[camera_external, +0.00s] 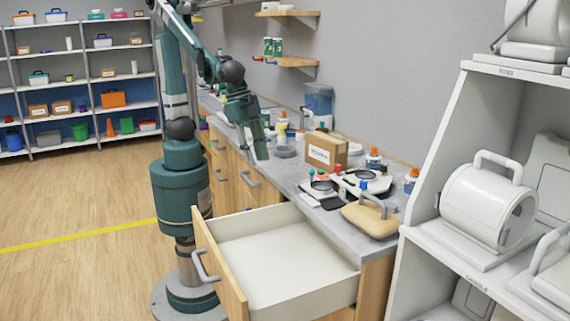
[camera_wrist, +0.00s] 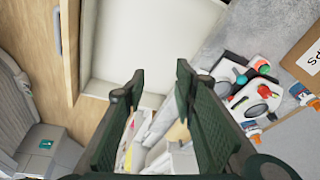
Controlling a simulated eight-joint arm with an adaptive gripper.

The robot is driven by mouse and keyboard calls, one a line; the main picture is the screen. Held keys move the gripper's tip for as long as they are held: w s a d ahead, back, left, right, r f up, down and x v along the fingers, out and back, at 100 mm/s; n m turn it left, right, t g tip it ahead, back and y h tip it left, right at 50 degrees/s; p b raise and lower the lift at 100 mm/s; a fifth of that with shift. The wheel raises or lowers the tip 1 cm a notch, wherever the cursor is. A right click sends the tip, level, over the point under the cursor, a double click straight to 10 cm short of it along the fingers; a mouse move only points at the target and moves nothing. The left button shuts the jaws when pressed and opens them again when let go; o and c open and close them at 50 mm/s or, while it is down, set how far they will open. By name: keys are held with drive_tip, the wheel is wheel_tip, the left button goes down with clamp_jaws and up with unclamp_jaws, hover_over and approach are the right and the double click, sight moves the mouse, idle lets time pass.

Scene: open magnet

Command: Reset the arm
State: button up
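My gripper (camera_external: 256,136) hangs above the front edge of the counter in the external view, its fingers pointing down. In the wrist view its two dark green fingers (camera_wrist: 160,85) stand apart with nothing between them, so it is open and empty. My arm rises from the base at left and bends over toward the counter. The gripper touches no object that I can see.
An empty drawer (camera_external: 280,258) stands pulled out below the counter (camera_external: 285,165). The counter holds a cardboard box (camera_external: 327,150), bottles, white devices and a tan handled object (camera_external: 370,218). White shelving with a white cylinder (camera_external: 487,205) stands at right. Floor at left is free.

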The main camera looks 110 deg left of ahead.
drive_tip(key=s+a+r+n+t, duration=0.1)
drive_tip(key=s+a, duration=0.2)
drive_tip(key=a, duration=0.5)
drive_tip(key=s+a+n+t, duration=0.1)
drive_tip(key=s+a+n, duration=0.1)
drive_tip(key=a, duration=0.7)
drive_tip(key=s+a+r+n+t, duration=0.1)
drive_tip(key=s+a, duration=0.3)
drive_tip(key=a, duration=0.5)
drive_tip(key=shift+s+r+n+t+y, duration=0.3)
drive_tip(key=shift+r+n+t+y, duration=0.05)
drive_tip(key=shift+n+t+y, duration=0.05)
drive_tip(key=shift+a, duration=0.1)
